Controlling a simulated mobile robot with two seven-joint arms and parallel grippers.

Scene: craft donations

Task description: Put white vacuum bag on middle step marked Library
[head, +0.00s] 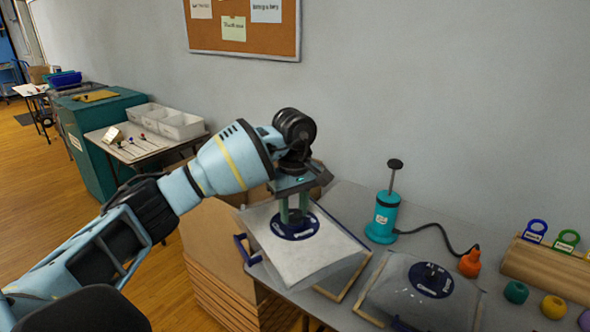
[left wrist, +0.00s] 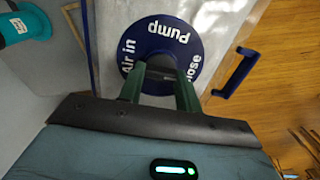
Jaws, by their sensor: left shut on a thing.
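The white vacuum bag (head: 300,259) lies at the left end of the grey table. It has a round dark blue valve disc with white lettering, and in the left wrist view the bag (left wrist: 220,25) shows behind the disc marked "Pump", "Air in" and "Close". My left gripper (head: 294,214) points down at the disc, its green fingers shut on the bag's dark centre valve piece (left wrist: 160,68). A blue handle (head: 246,250) stands out at the bag's left edge. No step marked Library can be made out. My right gripper is not in view.
A second, greyer bag (head: 408,299) with a blue disc lies to the right. Behind stands a teal pump (head: 383,218) with a black hose to an orange nozzle (head: 470,263). Coloured rings and balls sit by a wooden holder (head: 548,268) at right. Cardboard (head: 212,240) stands left of the table.

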